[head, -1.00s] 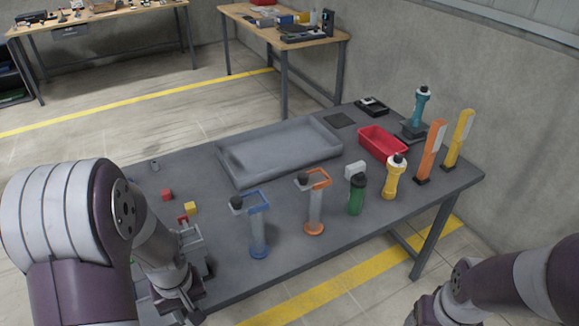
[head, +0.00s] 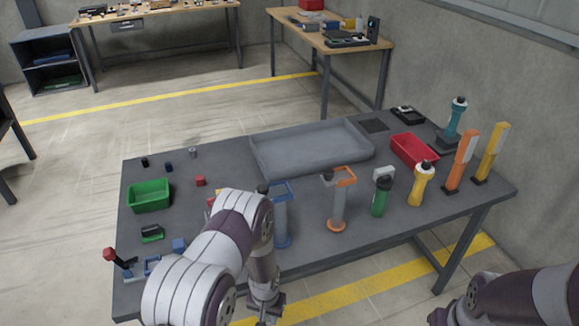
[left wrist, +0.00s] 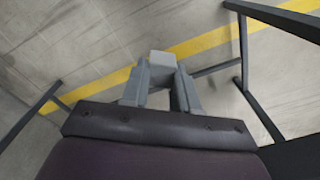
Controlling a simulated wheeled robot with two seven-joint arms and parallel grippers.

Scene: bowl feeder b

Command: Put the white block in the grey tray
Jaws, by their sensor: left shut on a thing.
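The grey tray (head: 318,168) lies empty on the far middle of the grey table. My left gripper (left wrist: 162,85) is shut on a pale block, the white block (left wrist: 162,60), whose end shows between the fingertips in the left wrist view. Floor lies beneath it there. In the head view my left gripper (head: 265,308) hangs low at the table's front edge, short of the tray; the block cannot be made out there. My right arm is at the lower right, and its gripper is cut off at the picture's bottom edge.
A red bin (head: 414,150) is right of the tray. A green bin (head: 149,196) stands at the left.

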